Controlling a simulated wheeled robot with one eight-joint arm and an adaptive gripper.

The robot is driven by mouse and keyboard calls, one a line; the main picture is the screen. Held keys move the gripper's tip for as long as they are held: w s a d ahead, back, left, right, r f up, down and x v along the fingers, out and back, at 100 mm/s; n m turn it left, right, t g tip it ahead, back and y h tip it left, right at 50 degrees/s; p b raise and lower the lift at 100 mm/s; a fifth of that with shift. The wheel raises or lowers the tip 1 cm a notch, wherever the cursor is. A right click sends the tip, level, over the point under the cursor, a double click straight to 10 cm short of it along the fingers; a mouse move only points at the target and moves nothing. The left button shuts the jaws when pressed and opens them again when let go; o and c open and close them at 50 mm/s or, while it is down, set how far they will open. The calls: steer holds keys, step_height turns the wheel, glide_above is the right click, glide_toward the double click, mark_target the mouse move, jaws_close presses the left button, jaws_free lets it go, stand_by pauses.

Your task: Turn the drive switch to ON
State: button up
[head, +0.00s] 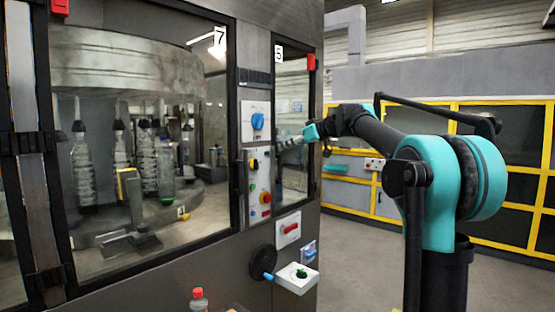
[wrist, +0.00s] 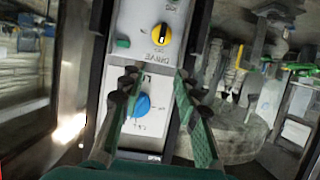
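The drive switch (wrist: 161,37) is a black knob on a yellow round plate, near the top of the wrist view, beside upside-down lettering that reads DRIVE. In the head view the drive switch (head: 252,163) sits on the pale button panel below a blue rotary knob (head: 258,121). Its position marks are too small to read surely. My gripper (wrist: 156,78) is open and empty, its two fingers spread in front of the panels, not visibly touching the switch. The blue knob (wrist: 143,105) shows between the fingers. In the head view my gripper (head: 285,141) is just right of the panel.
A green button (wrist: 123,43) lies beside the drive switch. Lower on the machine are a red-handled switch (head: 289,229), a black handwheel (head: 262,262) and a white box with a green knob (head: 300,273). A bottle with a red cap (head: 198,300) stands at the bottom.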

mark_target(256, 164)
steer(key=x, duration=1.7)
steer(key=shift+f, duration=0.2)
steer(key=shift+s, duration=0.1)
steer(key=shift+c, duration=0.6)
jaws_close()
